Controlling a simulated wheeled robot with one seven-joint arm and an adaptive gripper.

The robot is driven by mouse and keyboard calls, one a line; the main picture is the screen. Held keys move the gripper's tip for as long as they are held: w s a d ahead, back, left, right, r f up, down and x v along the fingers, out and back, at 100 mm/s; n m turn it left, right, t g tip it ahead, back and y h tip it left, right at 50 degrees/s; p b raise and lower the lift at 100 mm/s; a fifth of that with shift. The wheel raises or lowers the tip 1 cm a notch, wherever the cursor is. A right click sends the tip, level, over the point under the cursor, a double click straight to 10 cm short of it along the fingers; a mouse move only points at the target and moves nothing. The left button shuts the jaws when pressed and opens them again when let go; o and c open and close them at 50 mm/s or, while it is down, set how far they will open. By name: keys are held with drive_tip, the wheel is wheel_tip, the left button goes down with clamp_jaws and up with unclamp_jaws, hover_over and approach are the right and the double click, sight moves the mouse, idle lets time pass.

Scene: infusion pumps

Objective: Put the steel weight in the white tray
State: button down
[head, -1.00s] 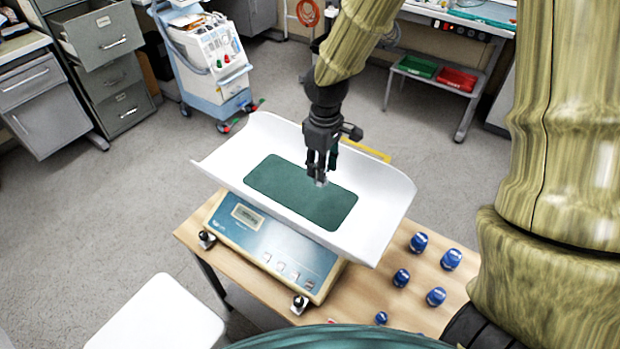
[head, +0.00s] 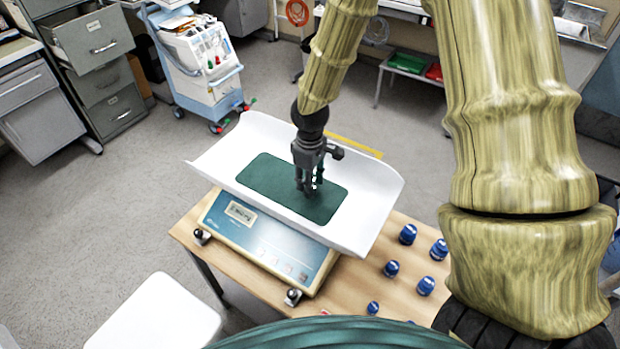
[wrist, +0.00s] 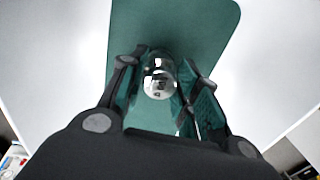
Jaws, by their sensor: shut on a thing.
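The steel weight (wrist: 159,80) is a shiny, rounded metal piece between my fingers in the wrist view. My gripper (head: 309,190) is shut on it, over the green mat (head: 262,180) in the white tray. It also shows in the wrist view (wrist: 160,95), with a finger on each side of the weight. The white tray (head: 374,190) is a wide curved pan on top of the scale. I cannot tell whether the weight touches the mat. In the head view the weight is mostly hidden by the fingers.
The blue scale (head: 262,246) stands on a wooden table (head: 375,268). Several blue-capped bottles (head: 408,234) stand to its right. A white stool (head: 160,315) is at lower left. A medical cart (head: 195,65) and grey drawer cabinet (head: 95,65) stand behind.

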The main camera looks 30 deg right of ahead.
drive_tip(key=shift+s+r, duration=0.2)
drive_tip(key=shift+s, duration=0.1)
drive_tip(key=c, duration=1.2)
unclamp_jaws()
drive_tip(key=shift+w+f, duration=0.15)
drive_tip(key=shift+f, duration=0.1)
drive_tip(key=shift+o, duration=0.7)
drive_tip(key=shift+r, duration=0.1)
drive_tip(key=shift+r, duration=0.25)
wheel_tip(320, 180, up, 12)
drive_tip(key=b, duration=0.2)
drive_tip(key=shift+f, duration=0.15)
